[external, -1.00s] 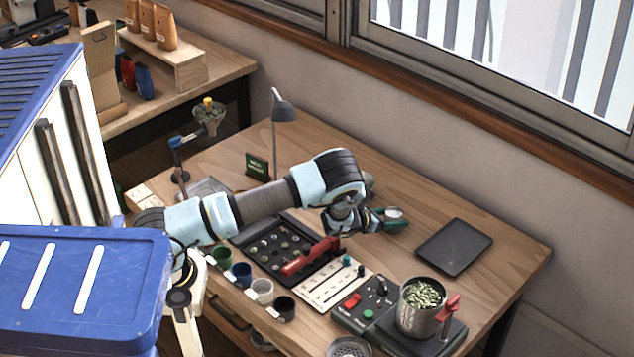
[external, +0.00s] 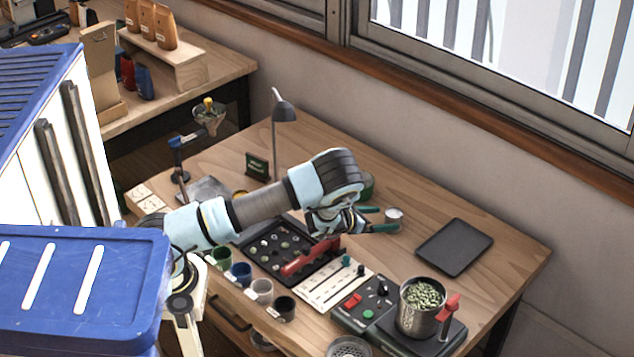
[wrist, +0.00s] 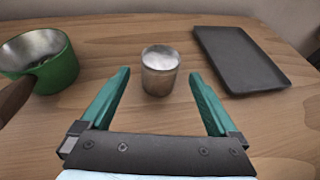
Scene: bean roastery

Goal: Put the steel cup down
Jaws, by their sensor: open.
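The steel cup (external: 394,215) stands upright on the wooden table, to the left of the black tray. In the wrist view the cup (wrist: 160,70) shows a pale, whitish inside and stands just beyond and between the fingertips. My gripper (external: 378,219) is open, with its two green fingers spread apart. In the wrist view my gripper (wrist: 160,80) has clear gaps to the cup on both sides and holds nothing.
A black tray (external: 454,247) lies right of the cup. A green cup with a steel inside (wrist: 45,62) stands to the left in the wrist view. The bean-filled canister (external: 421,310) stands at the front right. A sample tray (external: 270,262) lies nearer my base.

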